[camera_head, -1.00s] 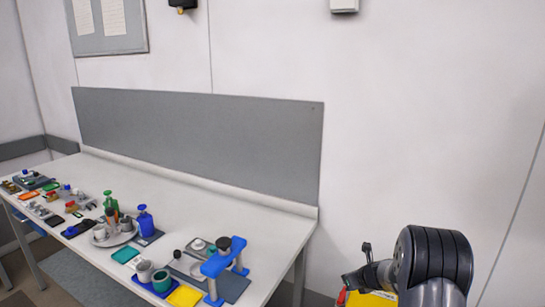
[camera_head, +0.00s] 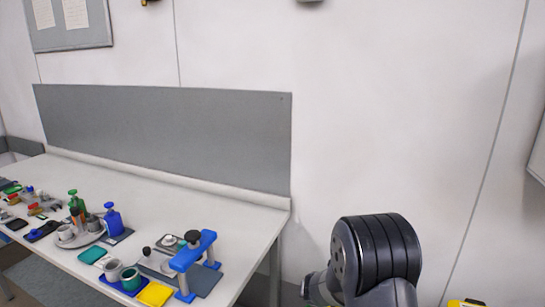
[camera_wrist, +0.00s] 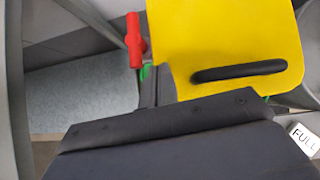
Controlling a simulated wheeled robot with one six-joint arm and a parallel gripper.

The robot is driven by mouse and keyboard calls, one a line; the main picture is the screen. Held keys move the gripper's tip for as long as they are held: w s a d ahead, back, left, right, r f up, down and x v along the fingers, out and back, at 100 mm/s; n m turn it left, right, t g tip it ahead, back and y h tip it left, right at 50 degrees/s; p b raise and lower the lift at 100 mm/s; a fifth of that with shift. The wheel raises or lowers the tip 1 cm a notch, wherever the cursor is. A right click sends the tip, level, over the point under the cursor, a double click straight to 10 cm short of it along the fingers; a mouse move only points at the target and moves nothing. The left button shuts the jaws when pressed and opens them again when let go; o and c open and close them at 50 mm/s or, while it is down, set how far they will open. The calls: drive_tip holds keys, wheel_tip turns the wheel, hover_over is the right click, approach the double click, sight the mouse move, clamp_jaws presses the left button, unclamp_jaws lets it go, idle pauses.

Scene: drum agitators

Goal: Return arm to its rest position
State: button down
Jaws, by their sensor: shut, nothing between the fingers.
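My arm is folded at the lower right of the head view, its ribbed black joint in front of the bare wall. In the wrist view the dark body of my gripper (camera_wrist: 157,92) fills the lower part. It is shut and holds nothing. Its fingertips are hard to make out. In the head view the gripper is mostly hidden behind my arm.
A long white table (camera_head: 150,185) with many small items stands at left, including a blue stand (camera_head: 192,252) near its right end. A yellow panel (camera_wrist: 225,35) with a black slot, a red handle (camera_wrist: 135,40) and a "FULL" label (camera_wrist: 304,139) show below my wrist.

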drive_tip(key=p+v, duration=0.2)
drive_tip(key=v, duration=0.8)
drive_tip(key=shift+s, duration=0.45)
drive_tip(key=shift+s+a+r, duration=0.1)
drive_tip(key=shift+r, duration=0.05)
